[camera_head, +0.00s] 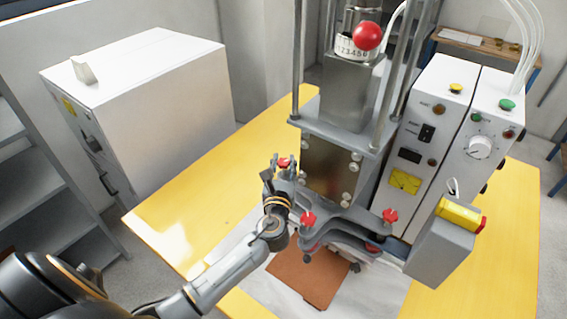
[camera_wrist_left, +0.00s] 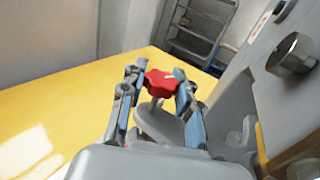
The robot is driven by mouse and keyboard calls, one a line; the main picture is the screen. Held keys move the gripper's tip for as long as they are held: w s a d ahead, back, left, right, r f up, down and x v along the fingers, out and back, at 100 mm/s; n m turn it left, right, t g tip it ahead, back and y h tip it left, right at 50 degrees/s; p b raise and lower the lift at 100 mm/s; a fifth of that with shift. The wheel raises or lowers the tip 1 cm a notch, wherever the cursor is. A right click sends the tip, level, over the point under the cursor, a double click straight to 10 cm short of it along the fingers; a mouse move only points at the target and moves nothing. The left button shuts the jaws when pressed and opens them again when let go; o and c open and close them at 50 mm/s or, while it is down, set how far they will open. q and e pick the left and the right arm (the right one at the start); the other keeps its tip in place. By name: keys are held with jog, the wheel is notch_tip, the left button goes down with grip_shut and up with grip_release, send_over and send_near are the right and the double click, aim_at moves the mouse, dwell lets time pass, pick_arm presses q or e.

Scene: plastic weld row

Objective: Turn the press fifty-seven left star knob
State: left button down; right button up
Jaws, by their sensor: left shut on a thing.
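The press (camera_head: 345,95) stands on the yellow table, with a red ball at its top. A red star knob (camera_head: 284,162) sits at the left side of the press's lower plate. In the left wrist view the red knob (camera_wrist_left: 160,83) is between the two fingers, on a short post. My left gripper (camera_head: 282,166) is around this knob and shut on it; it also shows in the left wrist view (camera_wrist_left: 159,90). Two more red star knobs sit at the front, one left (camera_head: 308,218) and one right (camera_head: 390,215). My right gripper is not in view.
A white control box (camera_head: 420,130) with buttons and a dial stands right of the press. A grey box with a yellow top (camera_head: 440,250) is in front of it. The yellow table (camera_head: 185,215) is clear at left. A white cabinet (camera_head: 165,85) stands behind it.

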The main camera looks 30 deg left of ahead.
pick_arm(q)
jog(key=c, duration=0.9)
grip_release()
jog(key=shift+c, duration=0.2)
jog(key=shift+s, duration=0.15)
jog(key=v, duration=1.2)
jog(key=shift+f, duration=0.1)
